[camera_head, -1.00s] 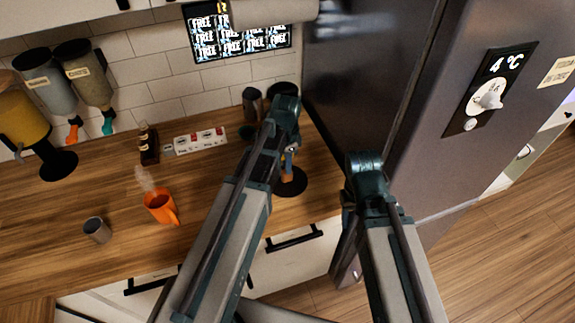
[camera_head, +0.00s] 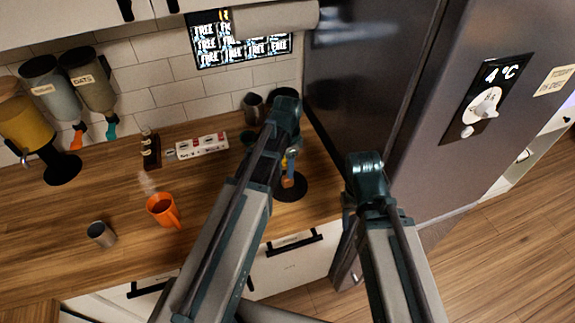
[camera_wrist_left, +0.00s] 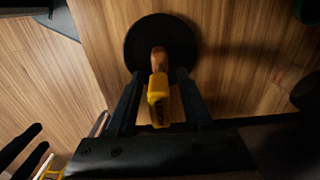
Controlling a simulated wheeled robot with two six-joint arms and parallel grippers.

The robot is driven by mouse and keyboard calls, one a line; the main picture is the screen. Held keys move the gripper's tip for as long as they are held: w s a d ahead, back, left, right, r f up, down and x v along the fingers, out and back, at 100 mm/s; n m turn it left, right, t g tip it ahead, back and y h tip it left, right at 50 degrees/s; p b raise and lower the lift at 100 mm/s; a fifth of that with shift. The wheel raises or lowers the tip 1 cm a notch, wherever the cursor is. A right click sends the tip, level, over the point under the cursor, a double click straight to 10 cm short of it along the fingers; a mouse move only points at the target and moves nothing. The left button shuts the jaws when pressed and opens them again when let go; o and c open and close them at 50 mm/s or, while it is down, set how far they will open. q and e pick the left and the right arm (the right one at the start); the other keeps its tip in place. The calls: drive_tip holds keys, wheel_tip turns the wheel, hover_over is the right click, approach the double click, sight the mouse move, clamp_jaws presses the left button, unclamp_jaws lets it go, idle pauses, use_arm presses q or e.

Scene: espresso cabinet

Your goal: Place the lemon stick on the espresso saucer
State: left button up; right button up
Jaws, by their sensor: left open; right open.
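My left gripper (camera_wrist_left: 159,74) is open. Its two dark fingers stand on either side of a yellow block with dark lettering (camera_wrist_left: 158,103) and an orange-brown end (camera_wrist_left: 158,60), with gaps showing. I cannot tell whether this is the lemon stick. Behind it is a black round disc (camera_wrist_left: 137,40) on the wooden counter, which also shows in the head view (camera_head: 298,190). I cannot tell whether the disc is a saucer or a stand base. In the head view my left arm hides much of this spot. Only my right arm's upper links show; its gripper is out of view.
An orange mug (camera_head: 160,210) and a grey cup (camera_head: 101,234) stand on the counter (camera_head: 50,235). A small dark bottle (camera_head: 151,152) and a white strip with red switches (camera_head: 202,145) are further back. Dispensers (camera_head: 50,88) stand back left; the grey fridge (camera_head: 430,110) bounds the right.

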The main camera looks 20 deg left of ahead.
use_arm(q)
wheel_tip(320, 180, up, 10)
drive_tip(key=p, duration=0.9)
drive_tip(key=shift+s+d, duration=0.25)
drive_tip(key=shift+s, duration=0.05)
drive_tip(key=s+d+n+y, duration=0.1)
drive_tip(key=s+d+n, duration=0.6)
drive_tip(key=s+d, duration=0.3)
drive_tip(key=s, duration=0.3)
drive_tip(key=shift+s+n, duration=0.3)
drive_tip(key=shift+s, duration=0.1)
wheel_tip(320, 180, down, 13)
drive_tip(key=b, duration=1.3)
drive_tip(key=shift+f, duration=0.2)
